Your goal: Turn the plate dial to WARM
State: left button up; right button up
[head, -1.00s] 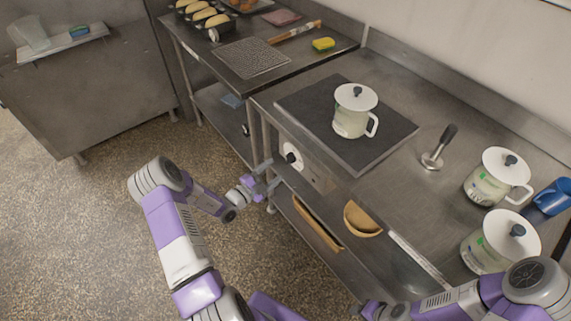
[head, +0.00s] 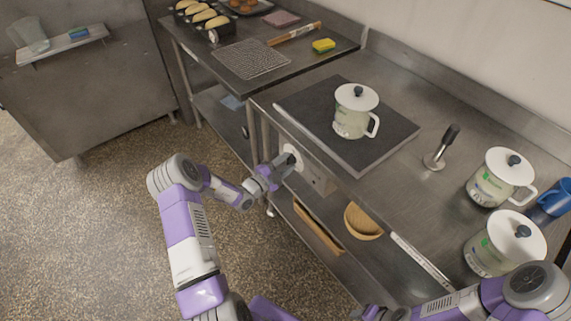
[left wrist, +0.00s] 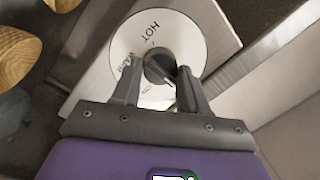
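The plate dial is a black knob (left wrist: 159,66) on a round white face (left wrist: 185,38), on a pale panel under the counter edge. In the left wrist view HOT is printed above the knob; lettering that looks like WARM is at its left, partly behind a finger. Small lettering lies below. I cannot tell where the knob points. My left gripper (head: 281,168) is at the dial; in the left wrist view its open fingers (left wrist: 159,75) stand either side of the knob. Contact is unclear. My right gripper (head: 372,312) is at the bottom edge, its fingers not clear.
A lidded white pot (head: 352,121) stands on the dark plate (head: 302,112) above the dial. Two similar pots (head: 488,190), a blue mug (head: 554,196) and a metal tool (head: 436,161) are to the right. A wooden bowl (head: 362,222) sits on the shelf below.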

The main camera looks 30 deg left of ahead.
pick_arm(q)
jog(key=c, duration=0.4)
jog(key=shift+c, duration=0.2)
jog(key=shift+m, duration=0.3)
jog(key=m, duration=0.3)
jog(key=m+p, duration=0.1)
jog(key=m, duration=0.2)
jog(key=shift+f+m+t+h, duration=0.2)
jog(key=shift+m+t+h, duration=0.1)
jog(key=shift+h, duration=0.1)
jog(key=m+h, duration=0.1)
jog(key=m, duration=0.6)
jog(key=shift+a+f, duration=0.1)
jog(key=shift+f, duration=0.05)
jog(key=shift+w+a+m+g+h+b, duration=0.15)
jog(key=shift+m+h, duration=0.3)
jog(key=shift+m, duration=2.25)
jog(key=shift+s+a+m+g+h+b, duration=0.1)
jog(key=shift+m+g+h+b, duration=0.25)
jog(key=shift+m, duration=2.35)
jog(key=shift+w+a+m+g+h, duration=0.1)
jog(key=shift+m+h, duration=0.4)
jog(key=shift+m, duration=2.2)
